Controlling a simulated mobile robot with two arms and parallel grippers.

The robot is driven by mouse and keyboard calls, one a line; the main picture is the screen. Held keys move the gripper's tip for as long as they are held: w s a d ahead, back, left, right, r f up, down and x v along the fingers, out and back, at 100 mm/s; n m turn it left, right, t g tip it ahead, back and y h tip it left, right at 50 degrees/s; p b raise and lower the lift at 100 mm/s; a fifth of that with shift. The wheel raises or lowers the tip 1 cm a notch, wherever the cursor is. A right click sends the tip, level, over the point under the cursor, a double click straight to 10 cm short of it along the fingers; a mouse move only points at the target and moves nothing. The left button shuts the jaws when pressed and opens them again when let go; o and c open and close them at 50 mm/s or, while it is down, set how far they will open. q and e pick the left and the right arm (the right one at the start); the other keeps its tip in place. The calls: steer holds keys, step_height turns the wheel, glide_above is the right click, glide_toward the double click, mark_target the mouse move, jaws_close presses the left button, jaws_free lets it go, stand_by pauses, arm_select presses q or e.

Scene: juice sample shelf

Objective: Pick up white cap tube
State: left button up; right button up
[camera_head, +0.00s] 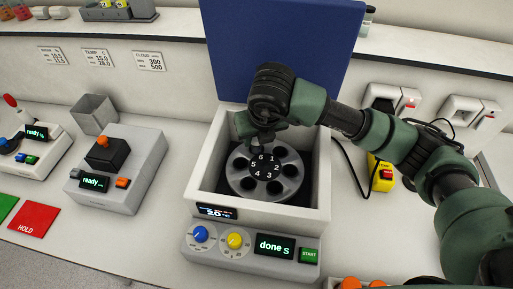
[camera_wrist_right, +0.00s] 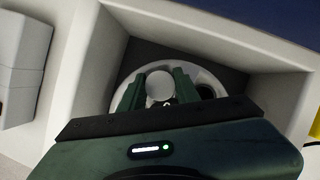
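The white cap tube shows only as a round white cap (camera_wrist_right: 160,84) in the right wrist view. It sits at the grey rotor (camera_head: 282,185) of the centrifuge (camera_head: 320,200). My right gripper (camera_head: 260,148) reaches down into the open centrifuge at the rotor's far side. In the right wrist view its two green fingers (camera_wrist_right: 160,96) stand apart, one on each side of the cap. I cannot tell whether they press on it. In the head view the gripper hides the cap, and the rotor's visible holes look dark and empty. My left gripper is not in view.
The raised blue lid (camera_head: 225,45) stands behind my right gripper. The centrifuge's pale walls surround the rotor closely. A grey device with an orange knob (camera_head: 103,142) and a metal bin (camera_head: 94,113) are to the left. A yellow box (camera_head: 380,172) with a cable is to the right.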

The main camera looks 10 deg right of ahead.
jaws_close()
steer(key=shift+r, duration=0.15)
steer(key=shift+w+r+b, duration=0.1)
steer(key=shift+r+b, duration=0.2)
steer(key=shift+r, duration=0.35)
step_height(320, 180, up, 18)
steer(key=b, duration=0.3)
steer(key=shift+r, duration=0.25)
